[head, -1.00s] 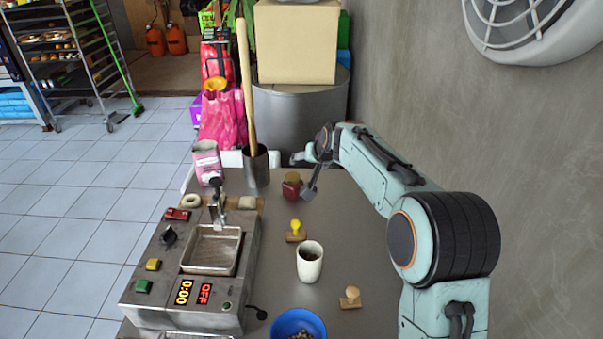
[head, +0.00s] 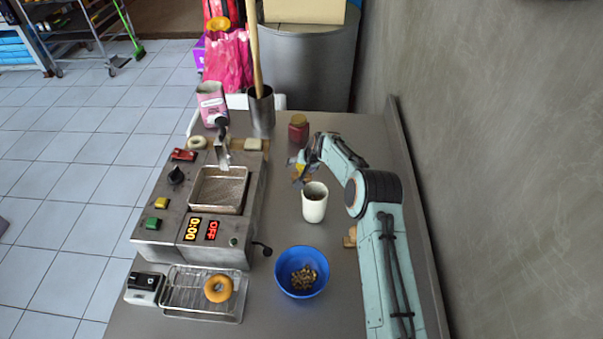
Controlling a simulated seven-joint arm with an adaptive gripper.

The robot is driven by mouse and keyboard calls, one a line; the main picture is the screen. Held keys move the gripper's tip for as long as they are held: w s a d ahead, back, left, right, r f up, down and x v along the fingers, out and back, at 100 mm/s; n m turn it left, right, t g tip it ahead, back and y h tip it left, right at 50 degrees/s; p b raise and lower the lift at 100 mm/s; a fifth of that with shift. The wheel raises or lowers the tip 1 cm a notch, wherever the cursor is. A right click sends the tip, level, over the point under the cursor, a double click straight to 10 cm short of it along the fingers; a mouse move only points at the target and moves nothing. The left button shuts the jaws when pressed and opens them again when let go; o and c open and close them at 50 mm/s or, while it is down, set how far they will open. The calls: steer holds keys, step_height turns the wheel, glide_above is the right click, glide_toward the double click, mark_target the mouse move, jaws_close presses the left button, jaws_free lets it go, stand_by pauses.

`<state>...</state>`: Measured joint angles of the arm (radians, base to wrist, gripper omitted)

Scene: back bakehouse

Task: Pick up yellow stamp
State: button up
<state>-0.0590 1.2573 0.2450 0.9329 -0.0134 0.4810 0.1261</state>
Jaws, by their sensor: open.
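The yellow stamp (head: 301,169) stands on the grey worktop behind the white cup, partly hidden by my gripper. Only some of its yellow shows. My gripper (head: 299,182) is open, low over the worktop at the stamp. I cannot tell whether the fingers are around the stamp or in front of it, or whether they touch it.
A white cup (head: 314,206) stands close in front of my gripper. A red jar (head: 298,132) stands behind it. A fryer (head: 145,236) is to the left, a blue bowl (head: 286,287) in front. A wooden stamp (head: 350,238) is partly hidden by my arm. The wall is right.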

jaws_close()
stand_by(0.3)
